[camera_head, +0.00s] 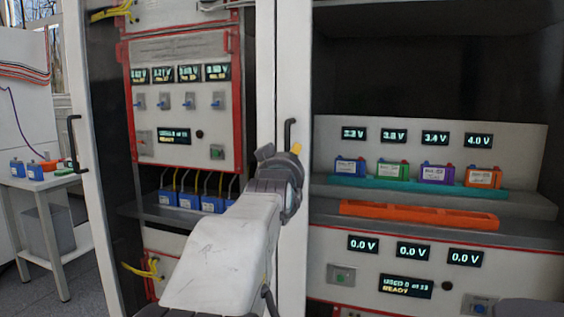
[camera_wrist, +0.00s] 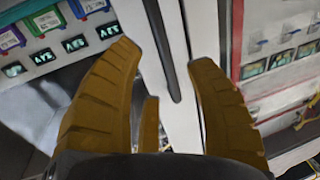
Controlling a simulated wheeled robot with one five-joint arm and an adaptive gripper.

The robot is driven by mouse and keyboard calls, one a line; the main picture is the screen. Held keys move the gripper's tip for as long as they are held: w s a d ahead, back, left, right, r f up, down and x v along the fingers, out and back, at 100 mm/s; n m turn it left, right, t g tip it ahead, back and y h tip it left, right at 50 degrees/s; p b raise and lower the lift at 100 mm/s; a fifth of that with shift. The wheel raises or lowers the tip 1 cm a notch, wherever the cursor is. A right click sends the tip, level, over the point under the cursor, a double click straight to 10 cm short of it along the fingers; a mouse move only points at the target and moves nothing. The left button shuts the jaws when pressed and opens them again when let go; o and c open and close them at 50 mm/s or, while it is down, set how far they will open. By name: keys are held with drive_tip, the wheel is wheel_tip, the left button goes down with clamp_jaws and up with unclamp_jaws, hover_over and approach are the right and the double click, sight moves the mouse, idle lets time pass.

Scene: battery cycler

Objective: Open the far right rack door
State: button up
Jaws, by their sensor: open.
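The right rack door's white frame (camera_head: 293,230) stands upright at the centre of the head view. Its black bar handle (camera_head: 288,130) is near my gripper (camera_head: 296,152), which is mostly hidden behind my wrist; a yellow fingertip shows. In the wrist view, my gripper (camera_wrist: 165,56) has its two yellow fingers spread apart. The dark handle (camera_wrist: 161,30) runs down between them, with the white frame (camera_wrist: 181,110) behind it. No finger clearly touches the handle. The door looks shut in its frame.
Right of the frame, a shelf (camera_head: 545,207) holds several coloured batteries and an orange tray (camera_head: 420,215). A red-edged panel (camera_head: 185,120) stands in the rack to the left. Another door handle (camera_head: 73,141) and a white side table (camera_head: 48,185) are at far left.

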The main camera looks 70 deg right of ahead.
drive_tip(key=shift+b+x, duration=0.3)
drive_tip(key=shift+x, duration=2.65)
drive_tip(key=shift+o, duration=0.3)
clamp_jaws()
